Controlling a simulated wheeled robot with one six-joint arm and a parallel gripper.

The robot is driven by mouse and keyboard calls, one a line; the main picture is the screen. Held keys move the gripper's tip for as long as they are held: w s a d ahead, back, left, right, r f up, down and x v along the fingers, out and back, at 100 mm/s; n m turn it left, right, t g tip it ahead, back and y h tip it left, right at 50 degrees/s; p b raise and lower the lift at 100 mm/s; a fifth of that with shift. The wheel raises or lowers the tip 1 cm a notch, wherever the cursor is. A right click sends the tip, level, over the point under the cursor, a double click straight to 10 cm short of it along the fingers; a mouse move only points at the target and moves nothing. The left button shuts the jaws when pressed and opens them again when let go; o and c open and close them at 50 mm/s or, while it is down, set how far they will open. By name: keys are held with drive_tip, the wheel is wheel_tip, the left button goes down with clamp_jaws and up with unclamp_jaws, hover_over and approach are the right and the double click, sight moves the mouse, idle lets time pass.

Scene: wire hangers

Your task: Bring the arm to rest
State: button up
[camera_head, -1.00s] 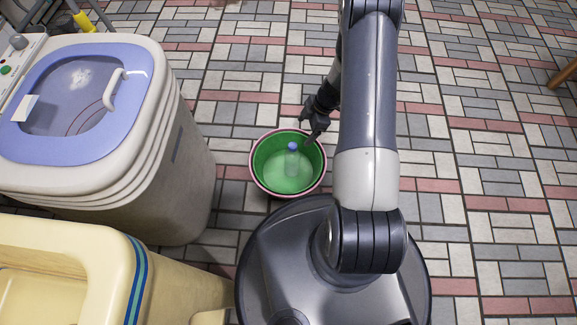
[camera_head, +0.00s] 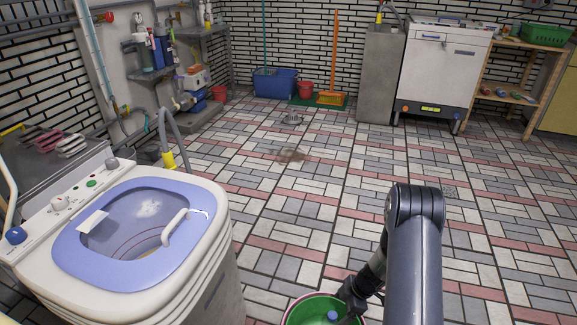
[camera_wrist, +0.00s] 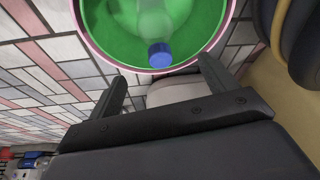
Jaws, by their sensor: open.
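My gripper (camera_wrist: 162,92) is open and empty in the wrist view, its two dark fingers apart. Beyond them is a green basin (camera_wrist: 108,22) with a pinkish rim, holding a clear bottle with a blue cap (camera_wrist: 160,54). In the head view, my arm reaches down at the lower right and the gripper is beside the green basin (camera_head: 306,312), partly cut off by the bottom edge. The bottle's blue cap (camera_head: 332,315) shows inside the basin. I cannot tell whether the gripper touches the basin.
A washing machine (camera_head: 215,205) with a blue lid stands at the left. A blue tub (camera_head: 275,84), an orange broom (camera_head: 335,60) and a white appliance (camera_head: 440,65) line the back wall.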

sight(334, 315)
drive_tip(key=b+x, duration=0.1)
drive_tip(key=x, duration=0.3)
wheel_tip(334, 315, up, 3)
drive_tip(key=shift+d+r+p, duration=0.1)
drive_tip(key=shift+d+p, duration=0.05)
drive_tip(key=shift+p, duration=0.3)
drive_tip(key=shift+r, duration=0.65)
